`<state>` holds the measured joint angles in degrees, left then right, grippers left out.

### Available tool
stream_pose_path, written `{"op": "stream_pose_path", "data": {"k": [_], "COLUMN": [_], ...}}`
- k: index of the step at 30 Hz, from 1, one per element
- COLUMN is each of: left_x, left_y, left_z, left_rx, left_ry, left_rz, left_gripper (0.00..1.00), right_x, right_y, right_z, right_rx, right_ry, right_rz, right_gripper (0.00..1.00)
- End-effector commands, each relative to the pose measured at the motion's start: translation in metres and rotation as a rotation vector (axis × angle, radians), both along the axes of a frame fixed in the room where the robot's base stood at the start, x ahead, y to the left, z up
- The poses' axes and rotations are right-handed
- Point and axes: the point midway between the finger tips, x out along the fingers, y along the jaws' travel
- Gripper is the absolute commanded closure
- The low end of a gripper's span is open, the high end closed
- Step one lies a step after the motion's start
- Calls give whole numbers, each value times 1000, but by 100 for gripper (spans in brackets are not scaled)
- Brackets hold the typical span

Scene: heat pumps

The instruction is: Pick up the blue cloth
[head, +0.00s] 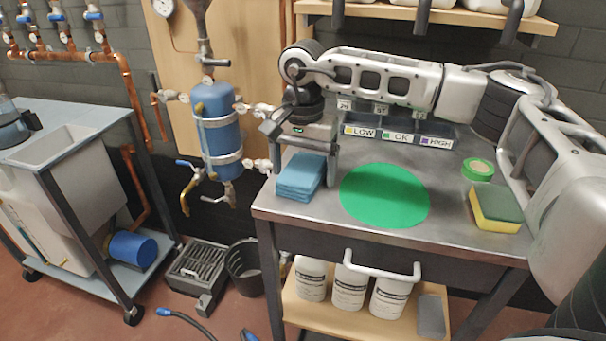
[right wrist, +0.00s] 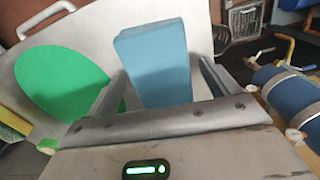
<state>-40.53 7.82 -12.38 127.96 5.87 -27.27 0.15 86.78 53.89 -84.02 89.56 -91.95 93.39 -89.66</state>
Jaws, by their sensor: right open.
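The blue cloth (head: 301,176) is a folded stack lying on the left part of the metal table, left of a green disc. My right gripper (head: 304,158) is at the cloth's far edge, pointing down, with its fingers apart. In the right wrist view the cloth (right wrist: 158,64) stands between the two open fingers of the gripper (right wrist: 155,88), with a gap on each side. I cannot tell whether the fingertips reach down beside it. My left gripper is in neither view.
The green disc (head: 384,195) lies on the metal table (head: 330,229). A yellow-green sponge (head: 496,209) and green tape roll (head: 478,169) are at the right. A LOW/OK/HIGH bin (head: 400,137) stands behind. A blue tank (head: 217,130) with valves is left of the table.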

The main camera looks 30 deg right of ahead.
Motion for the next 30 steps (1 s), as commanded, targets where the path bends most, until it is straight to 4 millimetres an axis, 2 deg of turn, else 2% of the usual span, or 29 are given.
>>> {"op": "stream_pose_path", "data": {"k": [7, 8, 12, 13, 23, 30], "left_x": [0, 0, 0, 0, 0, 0], "left_y": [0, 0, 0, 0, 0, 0], "left_z": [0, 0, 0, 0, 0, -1], "left_rx": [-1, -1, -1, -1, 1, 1], "left_ry": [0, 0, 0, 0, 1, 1], "left_rz": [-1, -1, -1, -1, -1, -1], "left_gripper": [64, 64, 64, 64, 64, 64], "right_x": [0, 0, 0, 0, 0, 1], "right_y": [0, 0, 0, 0, 0, 1], "right_z": [-3, -3, -3, -3, -2, 19], "right_rx": [1, 0, 0, 0, 1, 2], "right_ry": [-1, 0, 0, 0, -1, -2], "right_rz": [0, 0, 0, 0, 0, 1], "right_gripper": [13, 16, 54, 61, 61, 61]}}
